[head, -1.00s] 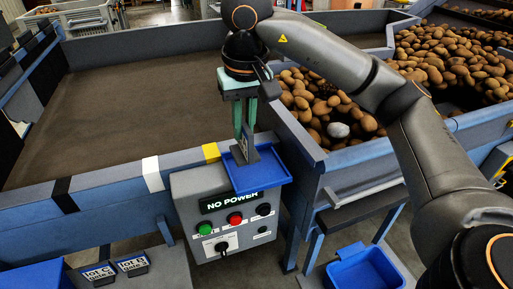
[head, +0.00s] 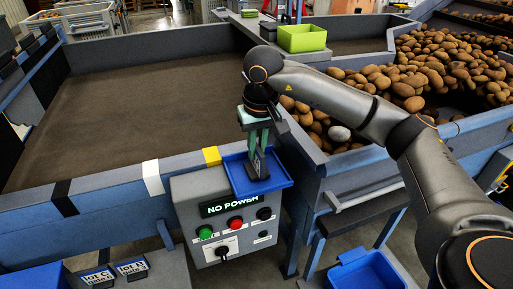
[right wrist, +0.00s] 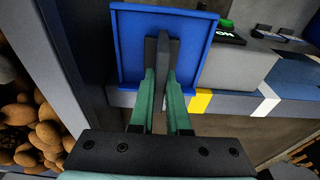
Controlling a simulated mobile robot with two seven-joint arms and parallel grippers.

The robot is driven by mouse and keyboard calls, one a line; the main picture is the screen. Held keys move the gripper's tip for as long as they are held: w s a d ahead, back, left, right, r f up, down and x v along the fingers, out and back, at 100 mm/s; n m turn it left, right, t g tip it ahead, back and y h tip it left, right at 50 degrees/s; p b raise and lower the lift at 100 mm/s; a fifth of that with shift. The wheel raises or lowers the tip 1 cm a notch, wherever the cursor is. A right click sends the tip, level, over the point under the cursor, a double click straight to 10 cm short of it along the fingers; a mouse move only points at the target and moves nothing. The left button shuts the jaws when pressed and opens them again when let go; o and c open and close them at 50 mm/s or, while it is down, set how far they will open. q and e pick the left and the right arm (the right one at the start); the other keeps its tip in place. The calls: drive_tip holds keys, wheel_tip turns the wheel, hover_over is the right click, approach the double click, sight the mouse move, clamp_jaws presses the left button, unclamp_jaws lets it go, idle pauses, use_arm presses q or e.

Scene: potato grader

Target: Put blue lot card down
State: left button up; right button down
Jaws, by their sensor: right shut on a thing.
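My right gripper (head: 259,146) has green fingers shut on a small dark grey lot card (head: 261,166) with a pale label. The card is close to upright over the shallow blue tray (head: 283,180) on top of the control box. Its lower edge is at or just above the tray floor; I cannot tell if it touches. In the right wrist view, the fingers (right wrist: 160,85) pinch the card's grey stand (right wrist: 161,60), with the blue tray (right wrist: 130,50) behind it. The card's colour marking is too small to read. My left gripper is not in view.
The control box below the tray has a "NO POWER" display (head: 229,205) and several buttons. Two lot cards (head: 98,277) (head: 132,267) stand at lower left. A blue bin (head: 366,272) is at lower right. Potatoes (head: 440,70) fill the hopper; a green bin (head: 302,38) stands behind.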

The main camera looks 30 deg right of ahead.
drive_tip(key=shift+f, duration=0.15)
drive_tip(key=c, duration=0.9)
unclamp_jaws()
drive_tip(key=shift+r, duration=0.45)
drive_tip(key=r, duration=0.3)
drive_tip(key=s+r, duration=0.1)
drive_tip(key=r, duration=0.2)
drive_tip(key=r+p, duration=0.1)
drive_tip(key=r, duration=0.3)
drive_tip(key=shift+s+a, duration=0.2)
drive_tip(key=shift+s, duration=0.05)
drive_tip(key=shift+s+r, duration=0.15)
drive_tip(key=shift+r, duration=0.55)
